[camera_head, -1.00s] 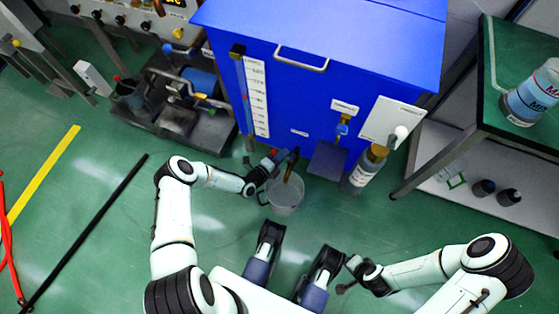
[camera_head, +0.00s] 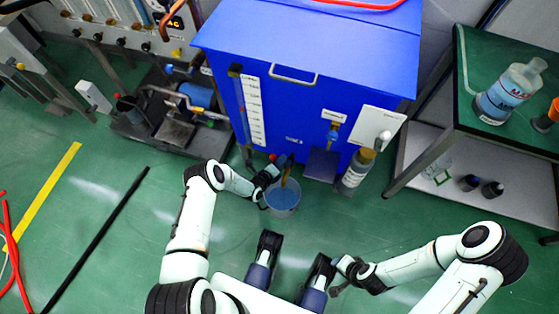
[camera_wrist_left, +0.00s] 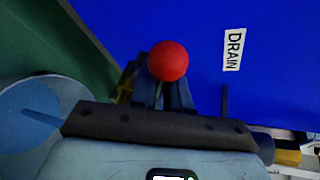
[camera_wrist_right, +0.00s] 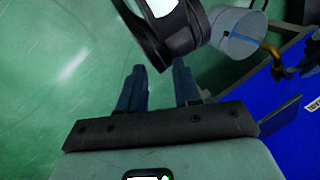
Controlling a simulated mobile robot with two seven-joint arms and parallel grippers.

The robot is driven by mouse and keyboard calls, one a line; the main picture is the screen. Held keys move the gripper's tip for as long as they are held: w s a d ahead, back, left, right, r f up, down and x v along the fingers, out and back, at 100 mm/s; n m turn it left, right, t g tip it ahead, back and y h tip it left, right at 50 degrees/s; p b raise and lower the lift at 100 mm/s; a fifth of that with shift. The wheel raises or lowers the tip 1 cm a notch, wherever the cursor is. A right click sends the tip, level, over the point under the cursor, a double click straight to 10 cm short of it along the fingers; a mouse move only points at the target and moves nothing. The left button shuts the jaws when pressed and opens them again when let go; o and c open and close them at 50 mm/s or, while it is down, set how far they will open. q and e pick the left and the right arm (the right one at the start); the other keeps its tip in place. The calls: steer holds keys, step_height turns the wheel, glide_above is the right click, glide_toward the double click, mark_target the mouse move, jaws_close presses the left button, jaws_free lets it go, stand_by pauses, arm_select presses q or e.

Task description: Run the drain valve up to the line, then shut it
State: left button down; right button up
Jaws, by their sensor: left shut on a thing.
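The drain valve's red ball knob (camera_wrist_left: 168,61) sits beside the DRAIN label (camera_wrist_left: 233,49) on the blue cabinet. My left gripper (camera_wrist_left: 166,90) is shut on this knob; it also shows low at the cabinet front in the head view (camera_head: 275,165). A clear bucket (camera_head: 283,208) stands on the floor under the outlet, with blue liquid (camera_head: 283,196) in it. A blue stream (camera_wrist_left: 42,118) shows at the bucket in the left wrist view. I cannot make out a line on the bucket. My right gripper (camera_wrist_right: 159,66) is open and empty, away from the cabinet.
The blue cabinet (camera_head: 350,70) carries a level scale (camera_head: 252,110) and a white panel (camera_head: 378,125). A grey bottle (camera_head: 354,174) stands right of the bucket. A green-topped table (camera_head: 480,130) is at right. Pump equipment (camera_head: 175,115) stands left. Floor in front is open.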

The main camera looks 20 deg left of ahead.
arm_select(q)
steer(key=c, duration=1.2)
jaws_free()
